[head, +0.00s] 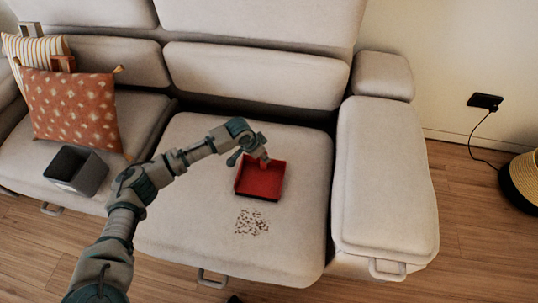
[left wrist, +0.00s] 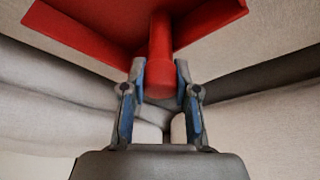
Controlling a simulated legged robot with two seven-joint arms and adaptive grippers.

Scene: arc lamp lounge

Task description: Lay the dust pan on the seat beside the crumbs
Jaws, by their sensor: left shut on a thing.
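The red dust pan (head: 260,183) is over the right seat cushion (head: 190,215) of the sofa, just behind the crumbs (head: 252,222). I cannot tell whether it touches the seat. My left gripper (head: 262,157) is at its back edge, shut on its handle. In the left wrist view, the two fingers of my left gripper (left wrist: 160,92) are closed around the round red handle (left wrist: 160,78), with the dust pan (left wrist: 95,35) beyond it. The crumbs lie in a small brown patch near the front of the cushion. My right gripper is not in view.
A grey open bin (head: 77,170) stands on the left seat beside an orange patterned cushion (head: 72,108). The sofa's right armrest (head: 385,180) borders the seat. The seat is bare to the right of the crumbs.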

